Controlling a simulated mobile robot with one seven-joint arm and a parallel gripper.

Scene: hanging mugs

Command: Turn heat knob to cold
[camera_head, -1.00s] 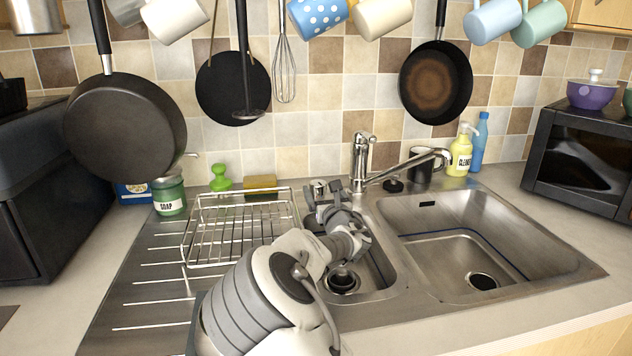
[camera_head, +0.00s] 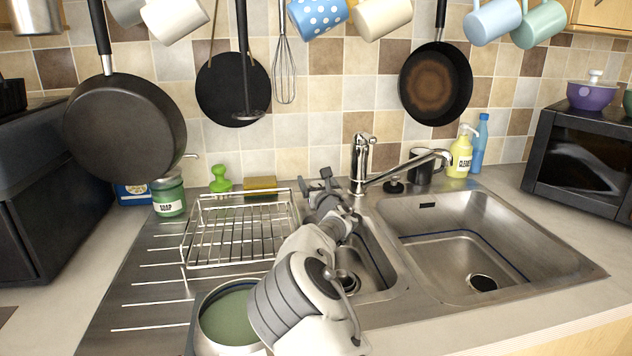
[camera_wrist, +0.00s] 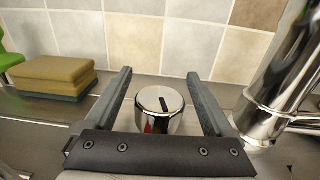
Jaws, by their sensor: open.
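The heat knob (camera_wrist: 158,108) is a round silver knob with a short black mark on its top, near the middle. It shows in the wrist view, with a red patch on its front side. My gripper (camera_wrist: 158,74) is open, with one finger on each side of the knob and a gap on both sides. The knob's lower front is partly hidden by the gripper's dark palm. In the head view my gripper (camera_head: 322,180) is behind the small sink basin, left of the tap (camera_head: 361,160), and hides the knob.
The chrome tap stands close on the right. A yellow sponge (camera_head: 260,184) and a green brush (camera_head: 220,180) lie behind the wire dish rack (camera_head: 240,232) on the left. A dark round knob (camera_head: 394,186) sits right of the tap. Pans and mugs hang above.

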